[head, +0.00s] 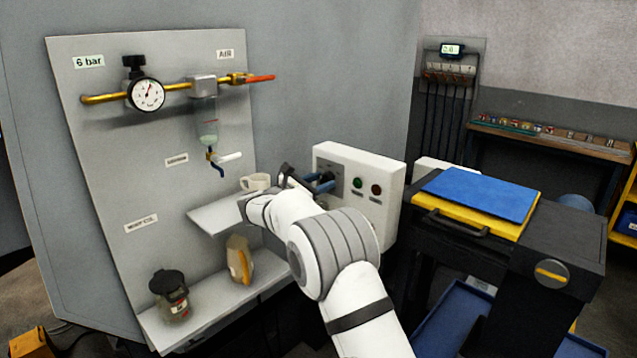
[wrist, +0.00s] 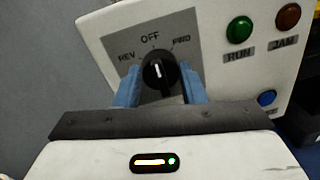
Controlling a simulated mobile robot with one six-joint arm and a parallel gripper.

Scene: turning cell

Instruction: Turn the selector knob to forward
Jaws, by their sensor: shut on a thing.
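The selector knob (wrist: 159,73) is black with a white pointer line, on a grey plate marked REV, OFF and FWD. Its pointer is up, at about OFF. The plate is on a white control box (head: 345,155), which also shows in the wrist view (wrist: 110,20). My gripper (head: 322,182) is at the left part of the box face. In the wrist view, my gripper (wrist: 160,88) has its blue fingers on both sides of the knob, shut on it. In the head view my gripper and arm hide most of the knob.
The box also bears a green RUN button (wrist: 239,29), a brown-red JAM button (wrist: 288,17) and a blue button (wrist: 267,97), close right of the knob. A shelf (head: 215,215) with a cup (head: 255,182) is left of my gripper. A dark cart (head: 570,240) stands right.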

